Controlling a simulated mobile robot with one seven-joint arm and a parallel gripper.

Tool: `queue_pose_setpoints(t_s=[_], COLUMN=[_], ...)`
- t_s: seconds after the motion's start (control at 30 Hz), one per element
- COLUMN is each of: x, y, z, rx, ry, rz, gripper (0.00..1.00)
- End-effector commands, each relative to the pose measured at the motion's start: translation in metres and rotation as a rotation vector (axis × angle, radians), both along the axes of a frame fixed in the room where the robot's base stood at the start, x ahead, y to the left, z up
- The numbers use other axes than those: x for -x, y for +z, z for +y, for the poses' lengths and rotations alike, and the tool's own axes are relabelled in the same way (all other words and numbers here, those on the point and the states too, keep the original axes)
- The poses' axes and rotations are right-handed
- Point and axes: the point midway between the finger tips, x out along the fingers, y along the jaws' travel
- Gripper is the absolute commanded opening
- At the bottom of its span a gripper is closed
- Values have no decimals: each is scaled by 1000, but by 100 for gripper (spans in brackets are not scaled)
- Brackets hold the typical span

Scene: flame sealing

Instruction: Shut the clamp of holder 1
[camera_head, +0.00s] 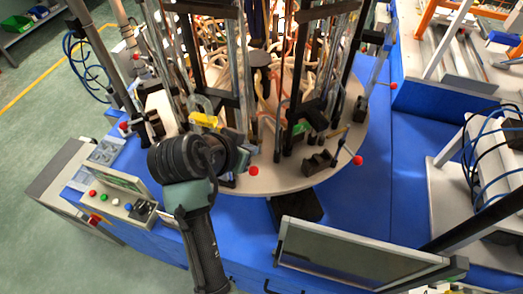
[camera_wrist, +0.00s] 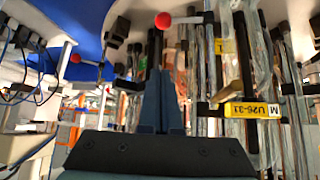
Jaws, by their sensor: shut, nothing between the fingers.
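Several upright holders stand on the round grey table (camera_head: 235,186), with levers ending in red balls. No mark shows which is holder 1. One red ball (camera_head: 253,171) is just below and right of my gripper (camera_head: 240,140) in the head view. In the wrist view, a red ball (camera_wrist: 163,20) on a pale rod lies just beyond the tips of my gripper (camera_wrist: 163,78). My gripper is shut and empty; I cannot tell if it touches the lever. A yellow label (camera_wrist: 253,109) shows on the holder to its right. Whether the clamp is open is unclear.
Another red ball (camera_head: 357,160) is at the table's right edge. Glass tubes and dark posts crowd the table behind my gripper. A monitor (camera_head: 350,253) stands at the front, a button panel (camera_head: 115,195) at the left. The blue bench top (camera_head: 400,190) at right is largely clear.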

Motion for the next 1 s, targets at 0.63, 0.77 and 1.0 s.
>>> queue_pose_setpoints(t_s=[0.63,0.77,1.0], x=[-21,-35,-57], y=[-24,-41,-69], z=[-12,-21,-33], rx=[2,1,0], ry=[-1,-2,-3], rz=[3,3,2], gripper=[0,0,0])
